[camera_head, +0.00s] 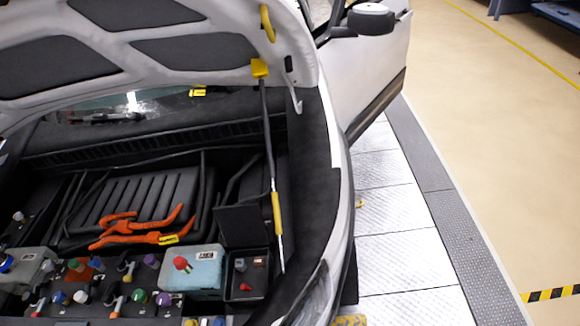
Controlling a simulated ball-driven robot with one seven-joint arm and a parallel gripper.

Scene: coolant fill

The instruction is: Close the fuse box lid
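The fuse box (262,290) looks to be the small open black box at the right side of the engine bay. Its lid (241,226) stands raised at the box's rear edge, so the box is open. Small grey and red parts show inside it. My gripper is not in this view, so its position relative to the lid and its state are not shown.
A light blue box with a red knob (180,263) sits just left of the fuse box. A prop rod with a yellow sleeve (277,213) runs close to the lid's right, under the raised hood (290,25). Orange cables (140,228) lie farther left. Floor at right is clear.

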